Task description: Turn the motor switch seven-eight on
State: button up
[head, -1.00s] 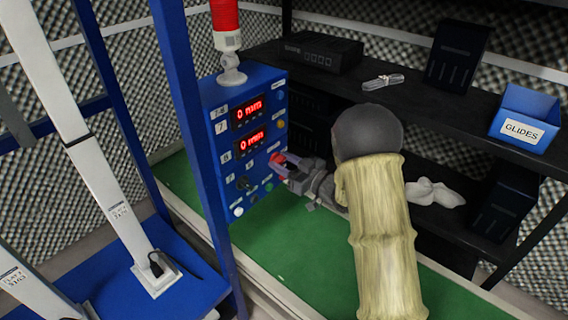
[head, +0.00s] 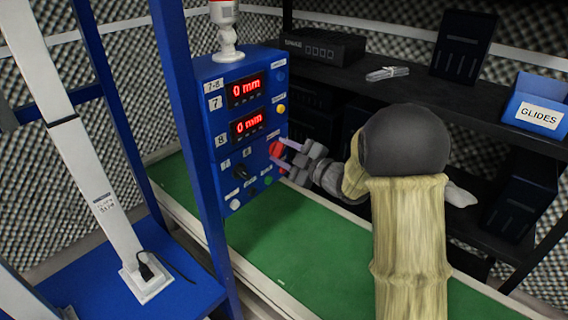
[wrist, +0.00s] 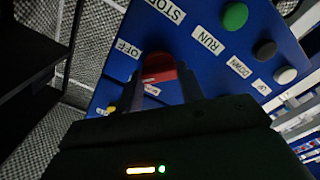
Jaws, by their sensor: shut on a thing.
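The blue control box (head: 205,130) marked 7-8 stands left of my gripper in the head view. On its front is a red switch knob (head: 277,149), which also shows in the wrist view (wrist: 158,68), beside an OFF label (wrist: 127,48). My gripper (head: 281,153) has one finger on each side of the red knob and is shut on it. The fingers partly cover the knob, and its exact turn angle is hard to read. The two red displays (head: 246,89) both read 0 mm.
A black selector knob (head: 240,172) and small buttons sit low on the panel; the wrist view shows a green button (wrist: 234,16) near RUN. A blue post (head: 195,150) stands left of the box. Black shelves (head: 360,85) with boxes stand behind. Green floor (head: 300,245) lies below.

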jog(key=n+b, duration=0.2)
jog(key=b, duration=0.1)
jog(key=n+b, duration=0.3)
jog(key=b, duration=0.1)
jog(key=shift+s+f+n, duration=0.1)
jog(key=shift+f+n, duration=0.2)
jog(key=shift+f, duration=0.1)
jog(key=n+b, duration=0.3)
jog(key=shift+r, duration=0.15)
jog(key=o, duration=1)
jog(key=shift+r, duration=0.1)
jog(key=shift+s+d, duration=0.35)
jog(key=shift+d, duration=0.15)
jog(key=p+v, duration=0.2)
jog(key=v, duration=1.4)
